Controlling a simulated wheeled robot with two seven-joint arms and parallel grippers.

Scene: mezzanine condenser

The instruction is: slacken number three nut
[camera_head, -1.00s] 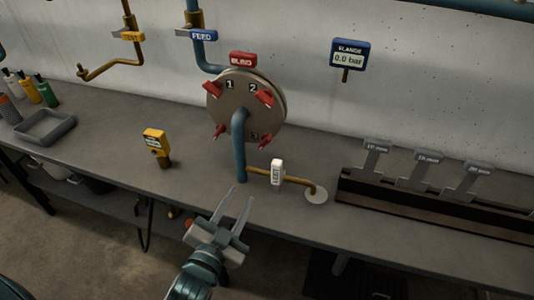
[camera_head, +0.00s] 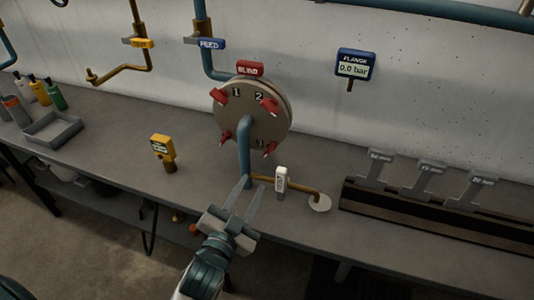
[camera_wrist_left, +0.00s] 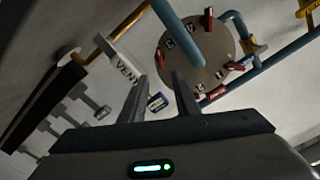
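A round grey-brown flange (camera_head: 249,121) stands upright over the bench with red nuts around its face and a BLIND tag (camera_head: 249,68) on top. The lower-right red nut (camera_head: 270,149) sits beside a small number that looks like 3. Number one nut (camera_head: 217,96) is upper left and number two nut (camera_head: 269,106) upper right. My left gripper (camera_head: 254,182) is open and empty, below and in front of the flange, apart from the nuts. The flange (camera_wrist_left: 200,45) also shows in the left wrist view, beyond my open fingers. My right gripper is not in view.
A blue pipe (camera_head: 244,155) runs down before the flange. A brown pipe with a white VENT tag (camera_head: 281,179) lies to its right. A gauge (camera_head: 355,64) reads 0.0 bar. A yellow device (camera_head: 162,148) and grey tray (camera_head: 53,130) stand left; a tool rack (camera_head: 440,205) stands right.

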